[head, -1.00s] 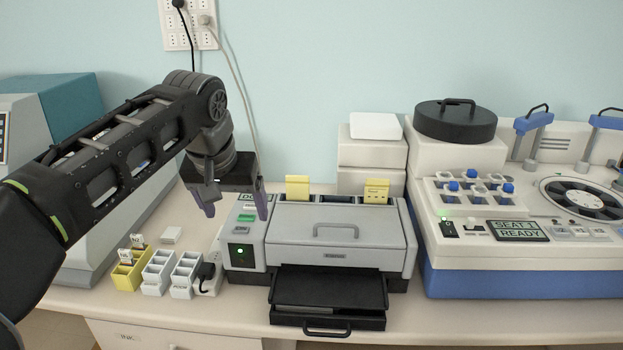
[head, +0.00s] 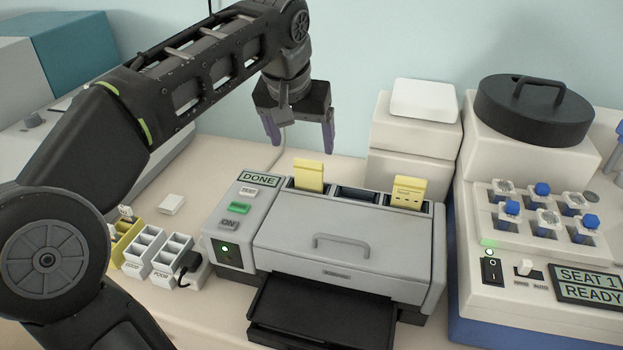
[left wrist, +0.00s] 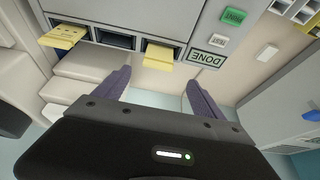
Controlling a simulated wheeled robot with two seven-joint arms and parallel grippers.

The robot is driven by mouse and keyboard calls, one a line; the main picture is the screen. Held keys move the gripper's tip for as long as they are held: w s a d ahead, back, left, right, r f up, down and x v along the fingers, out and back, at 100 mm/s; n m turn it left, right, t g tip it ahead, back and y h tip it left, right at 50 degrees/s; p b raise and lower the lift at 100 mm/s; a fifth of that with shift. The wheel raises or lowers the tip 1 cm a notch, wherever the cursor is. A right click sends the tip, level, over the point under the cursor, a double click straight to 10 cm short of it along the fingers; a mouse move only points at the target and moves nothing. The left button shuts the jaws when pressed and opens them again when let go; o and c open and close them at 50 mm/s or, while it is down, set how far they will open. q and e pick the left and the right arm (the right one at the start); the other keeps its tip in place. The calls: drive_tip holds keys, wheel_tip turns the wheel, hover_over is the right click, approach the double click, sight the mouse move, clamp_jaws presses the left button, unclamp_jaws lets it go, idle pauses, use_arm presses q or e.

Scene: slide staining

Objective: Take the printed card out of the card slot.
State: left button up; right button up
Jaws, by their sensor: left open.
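A grey printer (head: 340,236) stands on the bench with "DONE" on its small display (head: 258,179). A plain-looking yellow card (head: 309,174) stands upright in its left rear slot. A yellow card with dark print (head: 409,192) stands in its right rear slot, and the middle slot (head: 357,193) looks empty. In the left wrist view the printed card (left wrist: 63,37) is at upper left and the plain one (left wrist: 160,55) is near centre. My left gripper (head: 304,148) is open and empty, above and behind the plain card. It also shows in the left wrist view (left wrist: 158,80).
A black tray (head: 318,318) sticks out at the printer's front. White boxes (head: 412,138) stand behind the printed card. A stainer with a black lid (head: 535,105) is at right. Small slide racks (head: 158,255) stand left of the printer.

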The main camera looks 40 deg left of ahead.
sight(309, 161)
use_arm(q)
drive_tip(key=shift+x, duration=1.35)
drive_tip(key=shift+p+x, duration=0.5)
drive_tip(key=shift+x, duration=2.15)
drive_tip(key=shift+d, duration=0.25)
clamp_jaws()
